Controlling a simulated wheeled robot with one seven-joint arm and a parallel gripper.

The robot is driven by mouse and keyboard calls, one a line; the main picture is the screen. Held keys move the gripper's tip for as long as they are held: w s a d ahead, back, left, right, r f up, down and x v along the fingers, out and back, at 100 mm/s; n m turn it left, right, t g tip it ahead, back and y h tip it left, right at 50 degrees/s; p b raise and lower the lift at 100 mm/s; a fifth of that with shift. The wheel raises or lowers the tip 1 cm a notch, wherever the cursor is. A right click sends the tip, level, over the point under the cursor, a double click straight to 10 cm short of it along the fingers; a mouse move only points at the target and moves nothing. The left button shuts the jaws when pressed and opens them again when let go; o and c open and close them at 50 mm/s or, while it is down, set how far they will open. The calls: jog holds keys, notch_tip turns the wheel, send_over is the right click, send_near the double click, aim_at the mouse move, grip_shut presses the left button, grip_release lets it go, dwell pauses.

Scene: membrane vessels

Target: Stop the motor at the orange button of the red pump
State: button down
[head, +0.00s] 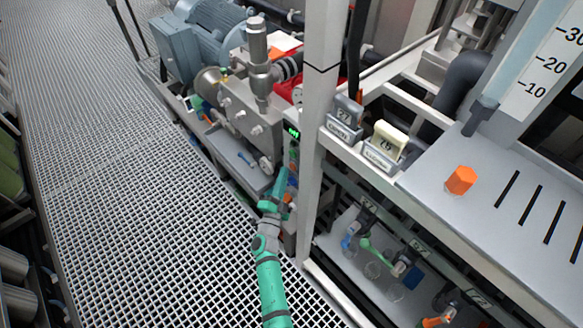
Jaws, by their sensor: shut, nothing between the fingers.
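The red pump (287,88) shows as a red casing behind the white post, partly hidden by the grey pump block and pipes. A narrow dark control panel (292,145) with a lit green display stands below it, against the post. My gripper (288,178), at the end of my green arm, is at the lower part of this panel. It is small in view and appears shut and empty. I cannot pick out the orange button clearly; my arm covers part of the panel. Whether the gripper touches the panel cannot be told.
A white post (318,110) stands close right of the panel. A grey bench (440,205) at right carries an orange hexagonal piece (460,180). A blue-grey motor (195,45) sits at the back left. The grating walkway (120,170) at left is clear.

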jog(key=shift+s+a, duration=0.75)
jog(key=shift+a, duration=0.25)
jog(key=shift+s+a, duration=0.75)
jog(key=shift+a, duration=0.25)
jog(key=s+d+n+y, duration=0.2)
jog(key=s+n+y, duration=0.5)
jog(key=s, duration=2)
jog(key=s+r+n+g, duration=0.2)
jog(key=s+r+n, duration=0.2)
jog(key=s, duration=0.5)
jog(key=s+r+n+g, duration=0.2)
jog(key=s+r+n, duration=0.2)
jog(key=s, duration=0.6)
notch_tip(320, 180, up, 3)
jog(key=shift+a+f+n+h, duration=0.1)
jog(key=shift+a+n+h, duration=0.2)
jog(key=shift+a+n, duration=0.1)
